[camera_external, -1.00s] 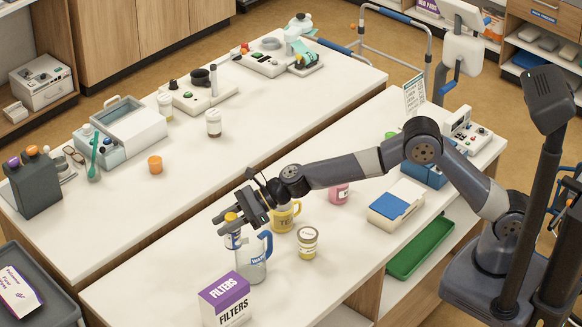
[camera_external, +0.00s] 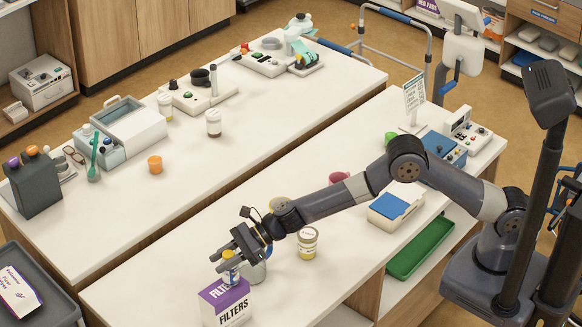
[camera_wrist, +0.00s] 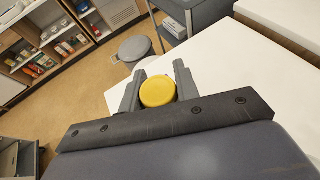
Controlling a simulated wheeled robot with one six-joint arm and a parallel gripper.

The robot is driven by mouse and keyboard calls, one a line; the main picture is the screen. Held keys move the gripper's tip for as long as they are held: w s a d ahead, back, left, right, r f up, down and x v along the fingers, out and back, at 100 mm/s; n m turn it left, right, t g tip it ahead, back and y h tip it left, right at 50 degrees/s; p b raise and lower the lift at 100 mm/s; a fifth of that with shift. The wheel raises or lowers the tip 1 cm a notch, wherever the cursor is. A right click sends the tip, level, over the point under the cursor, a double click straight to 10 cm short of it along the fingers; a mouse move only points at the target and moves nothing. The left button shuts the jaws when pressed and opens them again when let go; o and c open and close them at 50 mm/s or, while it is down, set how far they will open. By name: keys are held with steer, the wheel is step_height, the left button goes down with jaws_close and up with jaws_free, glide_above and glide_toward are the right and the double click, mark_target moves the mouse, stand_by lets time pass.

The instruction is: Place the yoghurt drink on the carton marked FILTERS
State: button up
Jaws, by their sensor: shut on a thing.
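The carton marked FILTERS (camera_external: 236,313), white with a purple top, stands at the front left of the near table. My gripper (camera_external: 221,260) is over it, shut on the yoghurt drink (camera_external: 230,275), a small bottle with a blue and white body. In the wrist view the drink's yellow cap (camera_wrist: 158,91) sits between the two fingers of my gripper (camera_wrist: 157,88). The drink is upright, its lower end at the carton's top in the picture. I cannot tell whether it touches. The gripper hides the cap in the external view.
A clear jug (camera_external: 256,271) stands close behind the carton, partly hidden by my gripper. A jar with a yellow label (camera_external: 307,243) stands to its right. A yellow mug (camera_external: 281,203) and pink cup (camera_external: 339,177) are partly behind my arm.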

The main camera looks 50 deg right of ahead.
steer(key=shift+f, duration=0.15)
steer(key=shift+f, duration=0.2)
steer(key=o, duration=1.1)
steer(key=shift+d+r, duration=0.1)
steer(key=shift+r, duration=0.1)
steer(key=b+v, duration=0.4)
steer(key=v, duration=0.8)
steer(key=shift+b, duration=0.35)
